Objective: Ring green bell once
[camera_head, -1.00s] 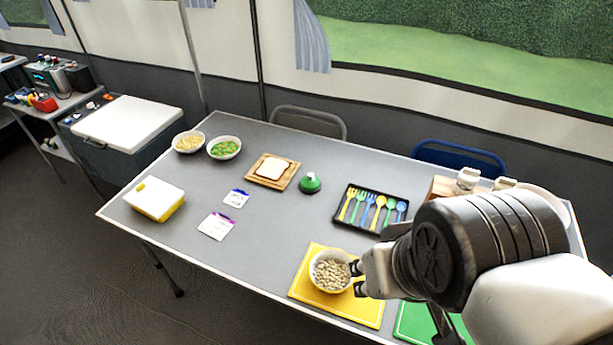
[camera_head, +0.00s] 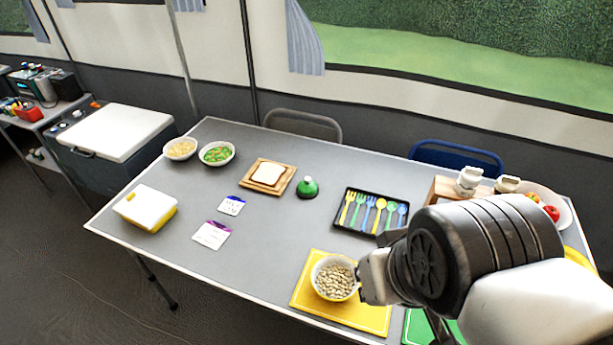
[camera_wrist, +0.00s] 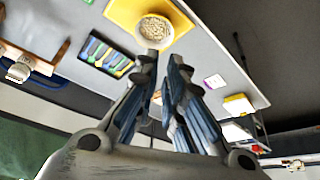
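The green bell (camera_head: 308,187) with a small light top stands upright on the grey table (camera_head: 265,235), between the bread board and the cutlery tray. I cannot make it out in the wrist view; my fingers may cover it. My gripper (camera_head: 361,278) is at the right side of the bowl of beans, toward the table's front, well away from the bell. In the wrist view its two fingers (camera_wrist: 163,62) stand a little apart with nothing between them. I cannot tell whether a fingertip touches the bowl.
The bean bowl (camera_head: 334,292) sits on a yellow board (camera_head: 378,318). The black cutlery tray (camera_head: 345,222) lies right of the bell, the bread board (camera_head: 267,186) left. Two bowls (camera_head: 217,153), cards (camera_head: 212,234) and a yellow-white box (camera_head: 146,207) lie farther left. A fruit bowl (camera_head: 566,214) is at right.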

